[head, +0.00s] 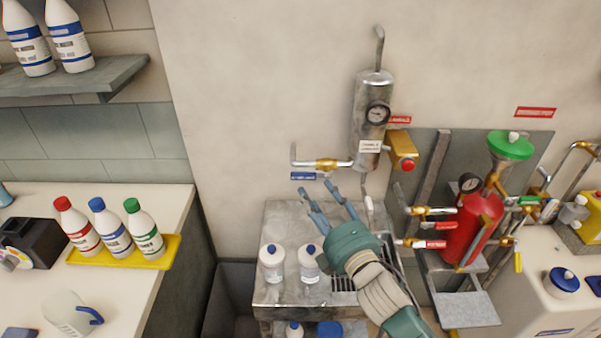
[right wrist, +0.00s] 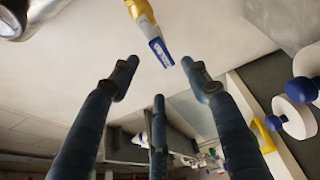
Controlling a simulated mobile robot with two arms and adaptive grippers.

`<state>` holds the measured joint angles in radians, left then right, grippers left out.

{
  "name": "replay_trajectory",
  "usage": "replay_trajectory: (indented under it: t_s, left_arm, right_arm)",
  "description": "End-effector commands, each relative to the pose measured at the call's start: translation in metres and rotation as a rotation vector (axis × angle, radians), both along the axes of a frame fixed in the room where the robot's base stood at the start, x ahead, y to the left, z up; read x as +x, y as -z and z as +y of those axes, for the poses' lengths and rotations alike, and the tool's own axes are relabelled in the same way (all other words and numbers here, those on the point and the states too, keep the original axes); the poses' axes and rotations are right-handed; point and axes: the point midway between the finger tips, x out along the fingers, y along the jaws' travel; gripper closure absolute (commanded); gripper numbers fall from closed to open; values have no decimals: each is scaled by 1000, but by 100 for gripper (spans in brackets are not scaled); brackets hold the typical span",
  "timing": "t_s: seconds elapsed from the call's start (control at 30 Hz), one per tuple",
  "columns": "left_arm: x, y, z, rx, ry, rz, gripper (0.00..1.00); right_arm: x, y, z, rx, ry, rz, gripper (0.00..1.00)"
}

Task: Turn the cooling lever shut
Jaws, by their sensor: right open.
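A brass valve (head: 327,165) sits on a thin pipe at the lower left of the steel cylinder (head: 372,105) on the wall. A blue piece with white marking (head: 303,177), which looks like the cooling lever, shows just below the pipe's left part. In the right wrist view the blue piece (right wrist: 161,52) hangs from a yellow part beyond the fingertips. My right gripper (head: 326,198) is open and empty, its fingers pointing up just below the valve. In the wrist view the open fingers (right wrist: 157,80) appear apart from the blue piece. My left gripper is not in view.
Two white bottles (head: 291,265) stand on the metal bench (head: 282,225) left of my right gripper. A red tank (head: 474,228) with several pipes and valves is at the right. The left counter (head: 135,285) holds bottles on a yellow tray (head: 165,252). The wall around the valve is clear.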

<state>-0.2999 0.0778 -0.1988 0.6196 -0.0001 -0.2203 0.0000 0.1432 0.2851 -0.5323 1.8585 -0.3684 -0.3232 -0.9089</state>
Motion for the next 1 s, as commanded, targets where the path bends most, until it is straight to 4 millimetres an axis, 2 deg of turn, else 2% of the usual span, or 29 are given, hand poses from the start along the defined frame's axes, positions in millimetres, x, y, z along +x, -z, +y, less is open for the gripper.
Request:
replay_trajectory:
  t_s: [0.3, 0.5, 0.7, 0.97, 1.0]
  left_arm:
    - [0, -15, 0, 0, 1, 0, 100]
    - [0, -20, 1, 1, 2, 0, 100]
    - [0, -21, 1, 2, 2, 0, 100]
    - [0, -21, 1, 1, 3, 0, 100]
    - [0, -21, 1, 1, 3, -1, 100]
  right_arm:
    - [54, -2, 22, 6, 3, 5, 53]
    - [81, -1, 33, 5, 2, 5, 53]
    - [91, 1, 37, 5, 2, 6, 53]
    - [92, 1, 38, 6, 2, 6, 53]
    - [92, 1, 38, 6, 2, 6, 61]
